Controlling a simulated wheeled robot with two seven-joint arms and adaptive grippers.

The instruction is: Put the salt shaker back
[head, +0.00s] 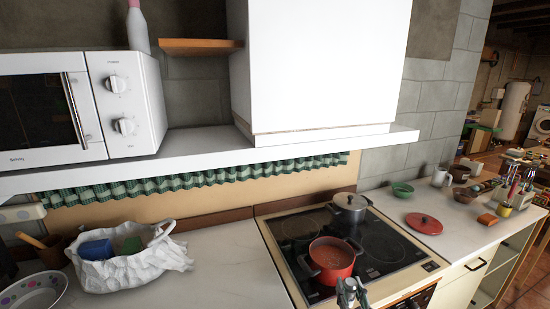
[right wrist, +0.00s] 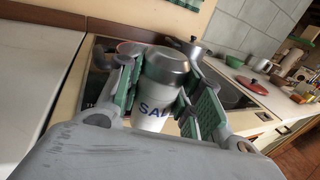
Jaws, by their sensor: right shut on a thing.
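The salt shaker (right wrist: 157,105) is white with blue lettering and a grey metal cap. In the right wrist view it sits upright between the green-padded fingers of my right gripper (right wrist: 160,92), which is shut on it. The lower part of the shaker is hidden by my gripper's body. In the head view my right gripper (head: 350,292) shows at the bottom edge, in front of the stove (head: 385,265) and just right of the red pot. I cannot make out the shaker clearly there. My left gripper is not in view.
A red pot (head: 331,262) and a lidded steel pot (head: 349,210) stand on the stove. A red lid (head: 424,223), green bowl (head: 402,189) and utensils are on the right counter. A white bag (head: 130,272) lies left. A shelf (head: 210,147) with a microwave (head: 80,105) overhangs; mid-left counter is clear.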

